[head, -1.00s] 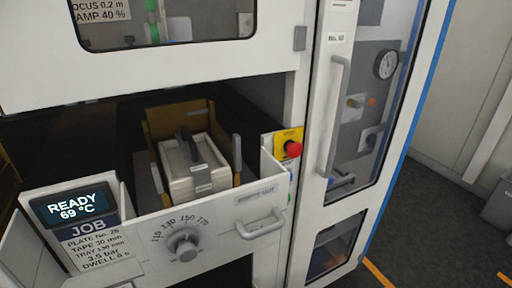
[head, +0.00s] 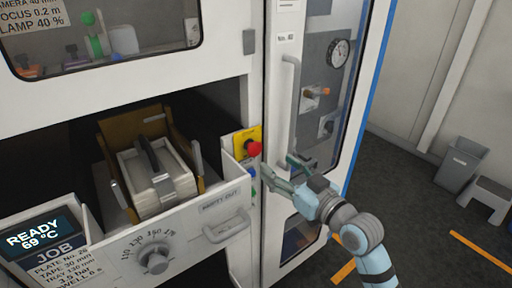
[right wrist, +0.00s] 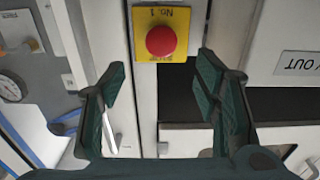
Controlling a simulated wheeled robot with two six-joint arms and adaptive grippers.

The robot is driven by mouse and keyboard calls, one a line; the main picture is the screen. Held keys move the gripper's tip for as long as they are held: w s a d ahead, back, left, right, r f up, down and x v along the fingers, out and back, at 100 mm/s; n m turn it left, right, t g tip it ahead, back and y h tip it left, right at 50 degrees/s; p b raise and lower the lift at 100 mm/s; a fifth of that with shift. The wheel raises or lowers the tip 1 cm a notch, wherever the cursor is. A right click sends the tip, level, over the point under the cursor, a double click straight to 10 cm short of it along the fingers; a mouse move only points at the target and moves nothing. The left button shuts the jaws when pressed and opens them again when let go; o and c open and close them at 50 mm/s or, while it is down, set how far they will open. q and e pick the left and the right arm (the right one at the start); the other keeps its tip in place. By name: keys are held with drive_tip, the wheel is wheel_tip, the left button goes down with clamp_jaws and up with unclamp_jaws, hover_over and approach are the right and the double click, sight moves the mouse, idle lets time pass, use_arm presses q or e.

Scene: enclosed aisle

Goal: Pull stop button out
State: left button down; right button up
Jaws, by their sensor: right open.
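The red stop button (head: 254,148) sits on a yellow plate (head: 240,139) at the right end of the drawer-like front, beside the tall cabinet door. In the right wrist view the round red button (right wrist: 161,41) is face-on, on its yellow plate (right wrist: 178,17), which reads "No. 1" upside down. My right gripper (head: 276,170) is just right of and below the button in the head view. In the right wrist view its two green-padded fingers (right wrist: 160,75) stand wide apart, empty, with the button ahead between them and near their tips. My left gripper is out of view.
A drawer front (head: 170,235) with a dial (head: 154,258) and a handle (head: 227,226) lies left of the button. The tall cabinet door has a vertical handle (head: 286,112) close to my right gripper. A grey bin (head: 459,164) and a stool (head: 486,195) stand at right.

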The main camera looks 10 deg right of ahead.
sight(257, 150)
drive_tip(key=x, duration=1)
drive_tip(key=shift+w+a, duration=0.1)
drive_tip(key=shift+w, duration=0.05)
drive_tip(key=shift+c, duration=0.4)
